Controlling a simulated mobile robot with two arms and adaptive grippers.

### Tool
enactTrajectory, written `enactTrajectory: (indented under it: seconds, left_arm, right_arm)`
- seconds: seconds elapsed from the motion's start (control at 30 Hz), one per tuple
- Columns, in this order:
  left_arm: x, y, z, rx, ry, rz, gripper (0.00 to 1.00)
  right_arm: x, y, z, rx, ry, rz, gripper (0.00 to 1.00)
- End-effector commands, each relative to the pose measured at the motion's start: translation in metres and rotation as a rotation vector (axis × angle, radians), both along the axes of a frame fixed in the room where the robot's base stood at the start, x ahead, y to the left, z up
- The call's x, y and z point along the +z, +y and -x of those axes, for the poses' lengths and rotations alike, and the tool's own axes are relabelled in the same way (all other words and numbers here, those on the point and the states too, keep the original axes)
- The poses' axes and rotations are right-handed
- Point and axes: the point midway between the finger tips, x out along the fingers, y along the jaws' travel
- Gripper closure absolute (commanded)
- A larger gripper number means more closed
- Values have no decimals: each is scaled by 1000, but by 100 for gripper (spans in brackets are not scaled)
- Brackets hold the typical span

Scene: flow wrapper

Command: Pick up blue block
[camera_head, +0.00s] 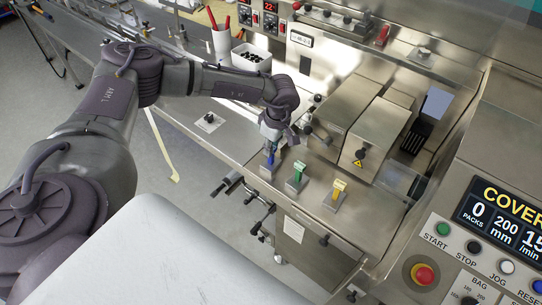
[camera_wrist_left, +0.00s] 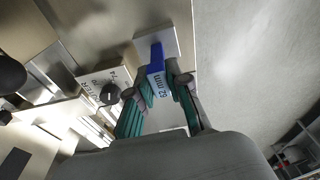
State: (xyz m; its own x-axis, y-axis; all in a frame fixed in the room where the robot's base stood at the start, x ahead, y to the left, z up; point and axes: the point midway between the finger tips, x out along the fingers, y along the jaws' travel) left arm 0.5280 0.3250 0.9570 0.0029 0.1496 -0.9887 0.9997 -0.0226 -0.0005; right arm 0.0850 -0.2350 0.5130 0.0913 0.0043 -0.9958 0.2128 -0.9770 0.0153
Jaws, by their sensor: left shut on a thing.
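The blue block (camera_head: 270,156) stands on a small metal base at the left end of a row of coloured blocks. In the left wrist view the blue block (camera_wrist_left: 156,66) shows a label reading 62 mm. My left gripper (camera_head: 270,143) reaches down over it from above. In the left wrist view the fingers of my left gripper (camera_wrist_left: 158,84) lie on both sides of the block and are shut on it. The block's lower end is at its pale base plate (camera_wrist_left: 172,40); I cannot tell whether it is lifted. My right gripper is not in view.
A green block (camera_head: 298,172) and a yellow block (camera_head: 338,188) stand on similar bases to the right. Steel housings (camera_head: 376,139) rise behind them. A control panel (camera_head: 490,240) with a red stop button is at the lower right. A white bin (camera_head: 251,57) stands behind my arm.

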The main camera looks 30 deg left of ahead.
Motion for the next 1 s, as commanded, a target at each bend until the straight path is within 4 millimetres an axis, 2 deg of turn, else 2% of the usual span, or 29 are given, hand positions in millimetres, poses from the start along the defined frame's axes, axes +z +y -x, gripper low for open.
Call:
enactTrajectory:
  seconds: [0.33, 0.47, 0.7, 0.83, 1.0]
  left_arm:
    - [8, 0, -1, 2, -2, 1, 100]
    - [29, 0, -1, 1, -5, 1, 100]
    - [76, 0, -1, 0, -6, 1, 100]
    - [93, 0, -1, 1, -3, 1, 100]
    - [101, 0, 0, 1, -1, 0, 100]
  right_arm:
    - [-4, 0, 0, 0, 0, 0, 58]
    - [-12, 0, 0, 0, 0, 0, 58]
    - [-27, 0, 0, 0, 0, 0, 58]
    - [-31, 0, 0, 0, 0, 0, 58]
    - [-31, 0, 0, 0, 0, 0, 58]
